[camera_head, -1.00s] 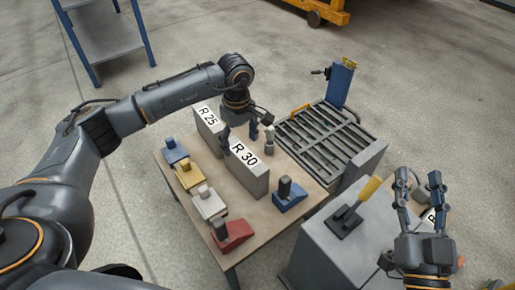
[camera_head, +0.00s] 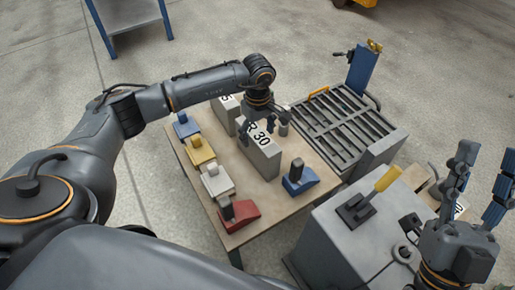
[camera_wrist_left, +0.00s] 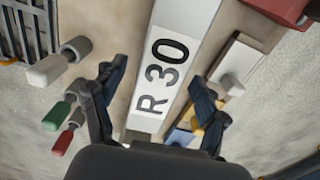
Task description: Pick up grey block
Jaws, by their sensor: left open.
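The grey block marked R 30 (camera_head: 262,158) stands upright on the wooden table (camera_head: 250,215). A second grey block (camera_head: 226,112), its label partly hidden, stands behind it to the left. My left gripper (camera_head: 258,124) is over the far end of the R 30 block, with its fingers apart. In the left wrist view, the white-labelled R 30 top (camera_wrist_left: 165,65) shows between the open fingers of my left gripper (camera_wrist_left: 158,85). I cannot tell whether the fingers touch it. My right gripper (camera_head: 487,180) is at the far right, fingers spread and empty.
Blue, yellow, white and red clamp-like pieces (camera_head: 202,150) line the table's left edge. A blue piece with a dark knob (camera_head: 298,178) sits right of the block. A slatted grey rack (camera_head: 345,125) and a grey cabinet with a yellow lever (camera_head: 350,240) stand to the right.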

